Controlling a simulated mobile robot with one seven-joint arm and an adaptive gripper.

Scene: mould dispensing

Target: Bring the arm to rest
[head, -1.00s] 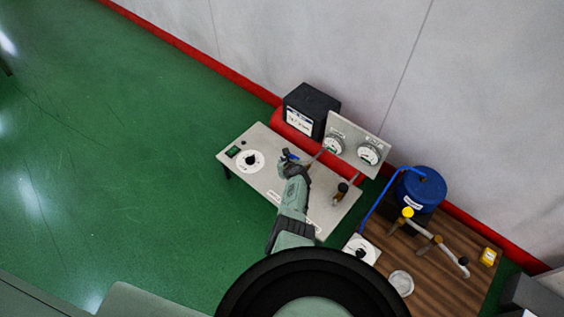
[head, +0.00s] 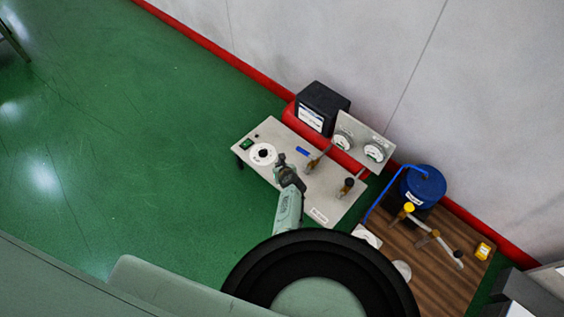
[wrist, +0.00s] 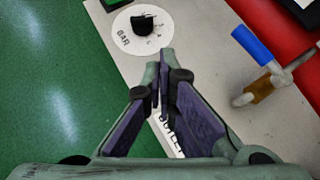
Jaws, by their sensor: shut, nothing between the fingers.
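My gripper (wrist: 162,75) is shut and empty in the wrist view, above the light grey bench panel near its front edge. Its fingertips lie just below a white dial with a black knob (wrist: 145,24), apart from it as far as I can tell. In the head view my gripper (head: 281,160) shows dark at the end of my green arm, over the panel (head: 328,205), to the right of the dial (head: 263,154). A brass valve with a blue handle (wrist: 262,62) lies to the right in the wrist view.
Two gauges (head: 358,143) stand on a plate behind the panel, beside a black box (head: 322,107). A second brass valve (head: 346,187) with a dark handle is on the panel. A blue drum (head: 422,186) and pipework sit on a wooden table (head: 405,240) at right.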

